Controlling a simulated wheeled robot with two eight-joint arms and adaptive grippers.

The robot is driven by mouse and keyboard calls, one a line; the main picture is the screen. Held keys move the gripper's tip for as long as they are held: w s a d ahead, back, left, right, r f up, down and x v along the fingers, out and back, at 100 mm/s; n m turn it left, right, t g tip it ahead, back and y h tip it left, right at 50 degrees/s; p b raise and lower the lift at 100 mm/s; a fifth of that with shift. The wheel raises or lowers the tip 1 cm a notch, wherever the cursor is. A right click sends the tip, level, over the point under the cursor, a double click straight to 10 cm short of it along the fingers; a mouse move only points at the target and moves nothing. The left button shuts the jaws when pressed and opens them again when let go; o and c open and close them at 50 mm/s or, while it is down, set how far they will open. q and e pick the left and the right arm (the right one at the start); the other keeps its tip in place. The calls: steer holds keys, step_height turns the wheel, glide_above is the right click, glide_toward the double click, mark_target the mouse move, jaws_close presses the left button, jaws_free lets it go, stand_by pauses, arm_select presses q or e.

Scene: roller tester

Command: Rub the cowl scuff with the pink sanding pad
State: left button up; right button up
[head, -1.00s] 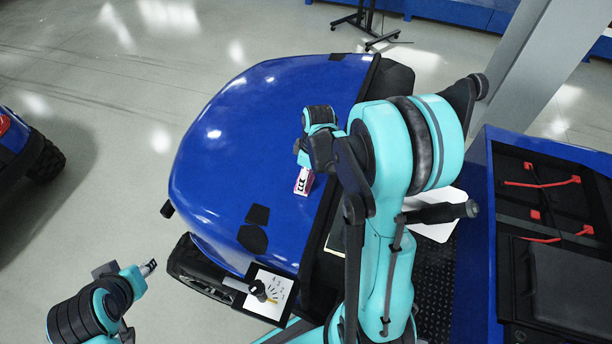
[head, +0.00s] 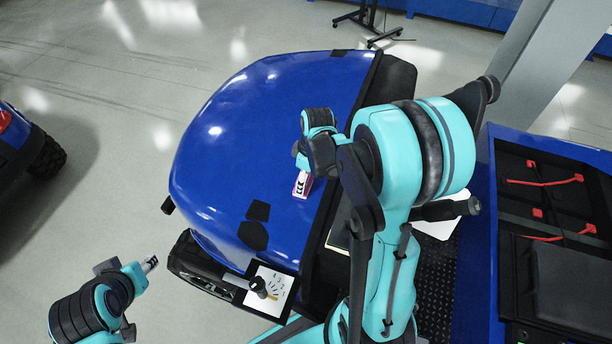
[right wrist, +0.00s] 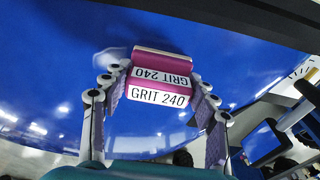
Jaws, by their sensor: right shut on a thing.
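The pink sanding pad (head: 302,185) is by the right half of the glossy blue cowl (head: 225,145). My right gripper (head: 304,168), partly hidden by its own arm in the head view, is shut on it. In the right wrist view the pad (right wrist: 158,84) shows pink and white faces reading GRIT 240, between the two fingers of my right gripper (right wrist: 158,98), over the blue surface. I cannot tell whether the pad touches the cowl.
Black patches (head: 253,236) mark the cowl's lower part. A small panel with a dial sheet (head: 272,288) stands at its lower edge. A blue machine bed with red straps (head: 545,182) lies at right. Open floor (head: 110,150) is at left.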

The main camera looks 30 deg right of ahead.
steer(key=shift+s+a+f, duration=0.1)
steer(key=shift+s+a, duration=0.3)
steer(key=shift+a, duration=0.05)
steer(key=shift+w+d+b, duration=0.35)
steer(key=shift+w+d, duration=0.15)
steer(key=shift+d, duration=0.1)
